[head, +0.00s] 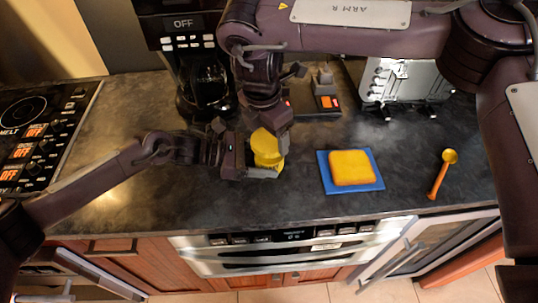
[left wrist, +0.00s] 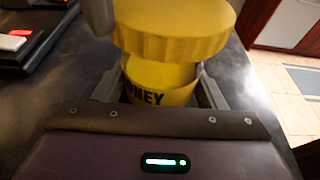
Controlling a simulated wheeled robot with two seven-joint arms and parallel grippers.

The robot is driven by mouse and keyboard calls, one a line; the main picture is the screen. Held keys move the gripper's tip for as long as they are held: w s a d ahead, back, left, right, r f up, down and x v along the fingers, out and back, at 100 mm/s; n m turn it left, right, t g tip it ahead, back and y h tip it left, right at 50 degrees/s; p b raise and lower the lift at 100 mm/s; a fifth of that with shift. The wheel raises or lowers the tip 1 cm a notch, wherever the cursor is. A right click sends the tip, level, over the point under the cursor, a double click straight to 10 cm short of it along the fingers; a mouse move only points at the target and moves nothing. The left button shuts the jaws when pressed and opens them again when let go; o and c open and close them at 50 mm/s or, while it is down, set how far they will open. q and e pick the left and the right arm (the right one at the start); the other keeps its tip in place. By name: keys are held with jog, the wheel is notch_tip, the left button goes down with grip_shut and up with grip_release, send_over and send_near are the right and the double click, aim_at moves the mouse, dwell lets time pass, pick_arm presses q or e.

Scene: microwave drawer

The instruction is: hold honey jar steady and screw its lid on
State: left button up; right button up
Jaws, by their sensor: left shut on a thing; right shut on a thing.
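The yellow honey jar (left wrist: 160,95), with part of a dark "HONEY" label showing, stands upright between the fingers of my left gripper (head: 259,166). The left gripper is shut on its sides, low over the counter. The yellow ribbed lid (head: 266,148) is directly above the jar; it also shows in the left wrist view (left wrist: 175,45). My right gripper (head: 267,127) comes down from above and is shut on the lid. In the left wrist view a band of jar shows below the lid's rim. I cannot tell whether the threads are engaged.
A blue board (head: 324,182) with a yellow sponge-like block (head: 352,167) lies to the right, then an orange-handled spoon (head: 440,175). A coffee maker (head: 200,85) and a toaster (head: 405,82) stand behind. The stove (head: 35,130) is at left. The counter's front edge is close.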

jog(key=o, duration=0.9)
jog(key=shift+r, duration=2.55)
